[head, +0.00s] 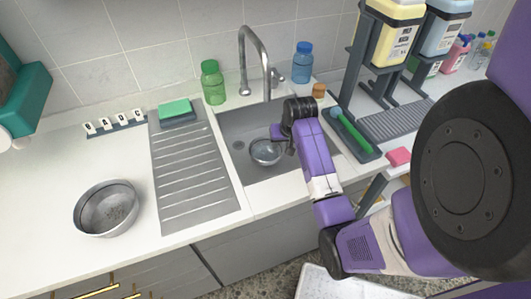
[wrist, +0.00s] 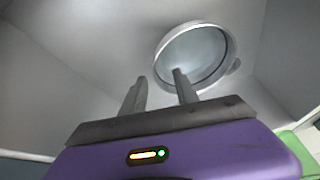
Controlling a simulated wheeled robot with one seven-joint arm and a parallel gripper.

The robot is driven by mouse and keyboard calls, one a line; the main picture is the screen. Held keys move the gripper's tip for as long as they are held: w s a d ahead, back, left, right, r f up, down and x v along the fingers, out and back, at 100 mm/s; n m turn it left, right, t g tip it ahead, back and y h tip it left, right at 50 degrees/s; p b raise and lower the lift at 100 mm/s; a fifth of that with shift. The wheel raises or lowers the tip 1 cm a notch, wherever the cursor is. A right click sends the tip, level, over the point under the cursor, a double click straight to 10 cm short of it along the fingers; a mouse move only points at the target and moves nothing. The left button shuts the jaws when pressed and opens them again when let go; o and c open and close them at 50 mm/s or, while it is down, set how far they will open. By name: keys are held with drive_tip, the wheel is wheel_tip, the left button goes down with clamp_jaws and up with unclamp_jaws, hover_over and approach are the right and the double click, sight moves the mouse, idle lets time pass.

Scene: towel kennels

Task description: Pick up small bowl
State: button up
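The small bowl (head: 262,158) is a shiny metal bowl in the grey sink basin (head: 236,171). It also shows in the wrist view, with a bright round rim (wrist: 229,62). My gripper (wrist: 159,78) is open and empty, reaching down into the sink beside the bowl. In the wrist view the right fingertip overlaps the bowl's inside and the left fingertip lies outside its rim. I cannot tell how far the tips are above it. In the head view my purple arm comes from the right and the fingers are hard to see.
A larger metal bowl (head: 108,229) stands on the left counter. A tall faucet (head: 243,45) rises behind the sink. A green bottle (head: 212,84) and a blue bottle (head: 302,64) stand behind it. A tray with a green brush (head: 352,130) lies right of the sink.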

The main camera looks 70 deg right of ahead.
drive_tip(key=shift+x, duration=1.25)
drive_tip(key=shift+s, duration=0.1)
clamp_jaws()
drive_tip(key=shift+r, duration=0.15)
